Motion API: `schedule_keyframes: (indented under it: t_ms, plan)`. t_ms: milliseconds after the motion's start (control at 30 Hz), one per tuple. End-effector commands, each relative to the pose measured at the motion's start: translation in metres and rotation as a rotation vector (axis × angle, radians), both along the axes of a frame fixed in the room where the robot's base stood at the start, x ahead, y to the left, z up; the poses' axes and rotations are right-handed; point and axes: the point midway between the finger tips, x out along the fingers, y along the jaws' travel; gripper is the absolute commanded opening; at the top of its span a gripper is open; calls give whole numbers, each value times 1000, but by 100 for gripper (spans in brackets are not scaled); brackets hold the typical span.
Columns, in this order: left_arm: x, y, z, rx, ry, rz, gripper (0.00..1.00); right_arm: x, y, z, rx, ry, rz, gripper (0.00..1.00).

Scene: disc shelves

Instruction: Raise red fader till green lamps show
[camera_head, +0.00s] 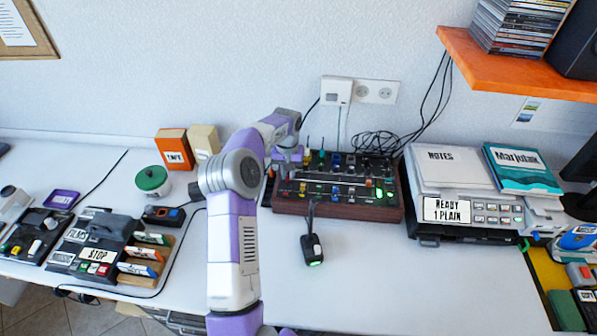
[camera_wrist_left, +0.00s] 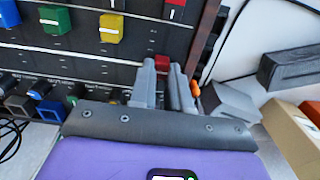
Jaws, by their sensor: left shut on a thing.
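The mixer (camera_head: 334,207) is a dark panel in a wooden case on the white table, with coloured fader caps and small knobs. My left gripper (camera_head: 287,160) reaches over its left end. In the left wrist view my gripper's grey fingers (camera_wrist_left: 167,68) are shut on a red fader cap (camera_wrist_left: 162,62), mostly hidden between the tips. A green cap (camera_wrist_left: 55,20) and a yellow cap (camera_wrist_left: 111,28) sit on neighbouring tracks. Another red piece (camera_wrist_left: 175,3) shows at that view's top edge. Green light shows at the mixer's right end (camera_head: 379,192). My right gripper is not in view.
A small black device (camera_head: 312,249) with a green light lies on a cable before the mixer. A printer-like machine (camera_head: 447,208) stands right, under an orange shelf (camera_head: 520,70). A green-lidded jar (camera_head: 152,179) and an orange box (camera_head: 174,149) stand left.

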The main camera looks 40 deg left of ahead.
Motion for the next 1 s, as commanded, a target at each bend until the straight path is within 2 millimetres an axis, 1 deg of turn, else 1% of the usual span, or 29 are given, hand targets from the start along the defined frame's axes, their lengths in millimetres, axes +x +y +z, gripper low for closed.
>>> schedule_keyframes:
  t_ms: [267,300,333,567,667,767,1000]
  plan:
    - [-1,2,0,-2,-2,3,0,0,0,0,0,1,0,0]
    - [-1,2,0,-1,-3,2,23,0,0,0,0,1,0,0]
    - [-1,2,0,-1,-3,2,27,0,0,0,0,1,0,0]
    - [0,1,0,-1,-2,0,28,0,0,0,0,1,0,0]
    - [0,1,4,-1,-3,1,28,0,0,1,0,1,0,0]
    - [0,1,16,0,-4,1,28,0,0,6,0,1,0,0]
    - [0,1,57,0,-4,0,28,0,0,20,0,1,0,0]
